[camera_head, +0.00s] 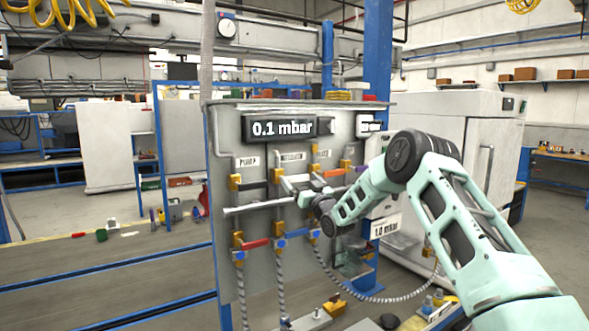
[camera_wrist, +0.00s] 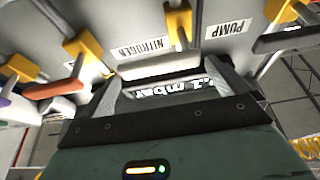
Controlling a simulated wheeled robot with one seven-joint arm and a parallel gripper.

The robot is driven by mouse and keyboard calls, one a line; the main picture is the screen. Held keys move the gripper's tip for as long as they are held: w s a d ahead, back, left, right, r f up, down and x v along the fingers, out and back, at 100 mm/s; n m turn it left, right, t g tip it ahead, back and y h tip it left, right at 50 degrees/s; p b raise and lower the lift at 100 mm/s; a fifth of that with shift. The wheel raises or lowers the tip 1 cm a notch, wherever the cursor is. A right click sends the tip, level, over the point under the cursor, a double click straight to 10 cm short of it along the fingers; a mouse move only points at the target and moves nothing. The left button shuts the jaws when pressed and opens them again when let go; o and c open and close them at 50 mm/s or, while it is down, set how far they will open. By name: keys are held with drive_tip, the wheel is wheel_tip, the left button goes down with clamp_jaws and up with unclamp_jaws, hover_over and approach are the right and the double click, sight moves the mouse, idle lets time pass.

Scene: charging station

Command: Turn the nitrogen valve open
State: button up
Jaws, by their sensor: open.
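The nitrogen valve has a pale grey bar handle (camera_wrist: 160,67) on a yellow body (camera_wrist: 178,24), beside the NITROGEN label (camera_wrist: 150,46) in the wrist view. In the head view its yellow body (camera_head: 278,174) is on the upright grey panel, below its label (camera_head: 291,157). My gripper (camera_wrist: 165,86) is open at the panel front, with one finger on each side in the wrist view. The handle lies across the gap near the fingertips. I cannot tell whether either finger touches it. In the head view my gripper (camera_head: 293,187) and wrist partly hide the valve.
The pump valve (camera_head: 235,182) is left of it; more yellow valves are to the right and below. A display (camera_head: 279,128) above reads 0.1 mbar. A long grey pipe (camera_head: 262,204) crosses the panel below my gripper. Hoses hang lower down.

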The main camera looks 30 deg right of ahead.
sight(298, 177)
drive_tip(key=shift+p+x, duration=0.65)
drive_tip(key=shift+x, duration=1.65)
drive_tip(key=c, duration=1.1)
